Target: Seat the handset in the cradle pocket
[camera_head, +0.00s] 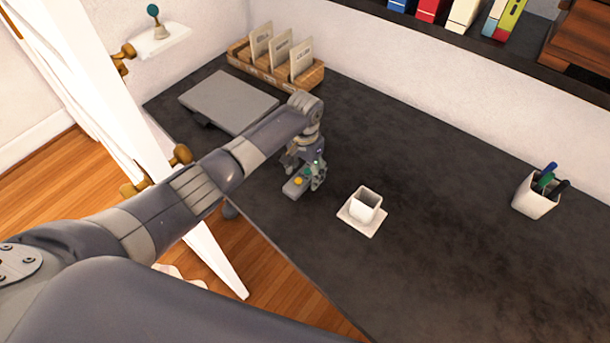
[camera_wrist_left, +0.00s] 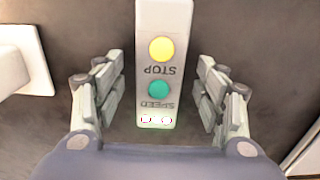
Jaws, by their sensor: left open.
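The handset (camera_head: 294,189) is a light grey bar with a yellow and a green button, at the desk's near edge. In the left wrist view the handset (camera_wrist_left: 160,25) shows the words STOP and SPEED upside down and a lit display. My left gripper (camera_head: 309,177) is over the handset. Its fingers (camera_wrist_left: 157,85) are open on both sides of it, with visible gaps. The white cradle (camera_head: 374,229), a square base with an upright hollow pocket, stands to the right; part of it shows in the left wrist view (camera_wrist_left: 22,60). My right gripper is not in view.
A grey closed laptop-like slab (camera_head: 228,101) and a wooden card rack (camera_head: 276,80) lie behind my left arm. A white pen cup (camera_head: 535,196) stands at the right. The dark desk (camera_head: 450,270) is clear around the cradle.

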